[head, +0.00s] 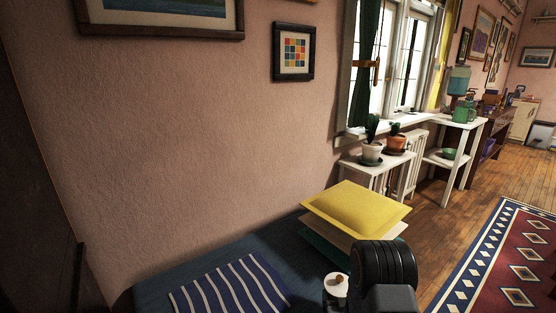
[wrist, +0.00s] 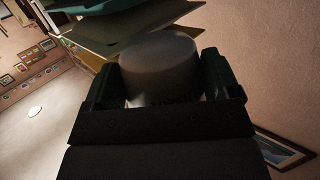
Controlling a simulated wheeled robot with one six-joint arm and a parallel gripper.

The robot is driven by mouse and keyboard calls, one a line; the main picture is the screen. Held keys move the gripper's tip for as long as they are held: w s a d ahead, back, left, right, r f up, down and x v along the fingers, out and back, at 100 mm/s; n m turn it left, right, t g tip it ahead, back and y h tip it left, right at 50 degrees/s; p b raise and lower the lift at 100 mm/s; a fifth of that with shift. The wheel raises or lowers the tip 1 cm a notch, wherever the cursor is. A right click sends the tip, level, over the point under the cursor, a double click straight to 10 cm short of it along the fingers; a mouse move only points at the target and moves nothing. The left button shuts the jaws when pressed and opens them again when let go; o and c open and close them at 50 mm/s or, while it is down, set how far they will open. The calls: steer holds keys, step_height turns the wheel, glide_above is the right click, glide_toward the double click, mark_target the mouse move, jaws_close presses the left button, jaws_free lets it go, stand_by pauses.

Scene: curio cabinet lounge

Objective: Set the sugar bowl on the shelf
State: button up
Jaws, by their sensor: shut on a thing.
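The sugar bowl (head: 334,288), white with a small brownish knob on top, shows at the bottom of the head view beside my dark wrist. In the wrist view the bowl (wrist: 160,66) looks grey and shaded, between the two fingers of my gripper (wrist: 160,78), which is shut on it. It is held in front of the cushion stack. A white shelf unit (head: 465,127) stands by the wall at the right of the head view. It has a green jug on top and a green bowl on its lower board. I cannot tell whether this is the shelf meant.
A blue bench (head: 170,288) with a striped cloth (head: 230,288) and stacked cushions (head: 357,208) lies close ahead. A small white stand (head: 377,178) holds potted plants under the window. The wooden floor (head: 430,215) and patterned rug (head: 500,260) at right look clear.

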mark_target(329, 298)
steer(key=a, duration=0.2)
steer(key=a+y, duration=0.1)
steer(key=shift+f+n, duration=0.3)
steer(key=shift+n, duration=0.1)
steer(key=shift+s+a+r+p, duration=0.1)
steer(key=shift+r+p, duration=0.2)
steer(key=shift+r, duration=0.05)
steer(key=s+r+p, duration=0.2)
steer(key=r+p, duration=1.1)
steer(key=r, duration=0.2)
steer(key=s+r+p, duration=0.2)
steer(key=r+p, duration=1.2)
steer(key=s+f, duration=0.4)
steer(key=f, duration=0.1)
steer(key=shift+f, duration=0.25)
